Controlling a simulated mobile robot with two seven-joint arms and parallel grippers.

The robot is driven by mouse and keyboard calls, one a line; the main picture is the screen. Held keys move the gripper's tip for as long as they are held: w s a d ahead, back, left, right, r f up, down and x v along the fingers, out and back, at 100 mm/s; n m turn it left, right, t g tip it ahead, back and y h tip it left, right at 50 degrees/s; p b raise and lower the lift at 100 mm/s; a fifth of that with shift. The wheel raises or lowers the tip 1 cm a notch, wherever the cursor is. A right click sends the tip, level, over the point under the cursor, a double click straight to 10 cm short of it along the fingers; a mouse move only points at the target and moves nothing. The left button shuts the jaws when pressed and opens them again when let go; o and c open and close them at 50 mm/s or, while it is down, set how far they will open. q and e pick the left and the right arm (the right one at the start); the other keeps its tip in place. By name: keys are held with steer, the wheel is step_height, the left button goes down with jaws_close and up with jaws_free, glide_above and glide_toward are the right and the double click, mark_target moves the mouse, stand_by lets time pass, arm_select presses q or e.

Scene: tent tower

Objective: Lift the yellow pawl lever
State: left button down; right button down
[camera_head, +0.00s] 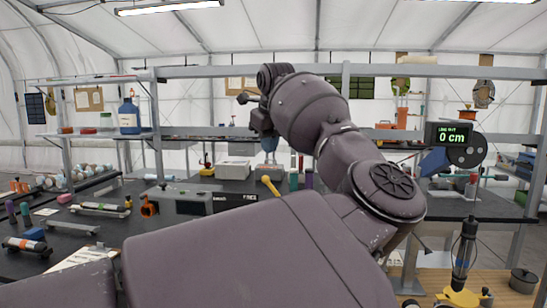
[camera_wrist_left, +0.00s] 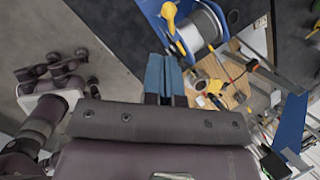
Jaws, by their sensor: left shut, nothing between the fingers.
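At the top of the wrist view, a yellow lever-like piece with a rounded end (camera_wrist_left: 169,16) sits at the blue winch frame (camera_wrist_left: 150,8), beside a grey spool (camera_wrist_left: 201,29). The fingers are apart from it, below it in the picture. In the head view only part of the blue winch body (camera_head: 434,161) shows under the display; I cannot make out the lever there. My right gripper is not seen.
The display (camera_head: 455,135) reads 0 cm. A wooden board (camera_wrist_left: 231,92) with small tools lies beyond the spool. A dark bench (camera_head: 75,222) carries several tools and boxes, and a blue bottle (camera_head: 129,117) stands on a shelf. My arm blocks the middle of the head view.

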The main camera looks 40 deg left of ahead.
arm_select(q)
steer(key=r, duration=0.1)
steer(key=s+r, duration=0.1)
steer(key=r, duration=0.1)
steer(key=s+r, duration=0.1)
steer(key=shift+s+r, duration=0.1)
steer(key=shift+r, duration=0.15)
steer(key=shift+d, duration=0.1)
stand_by(0.4)
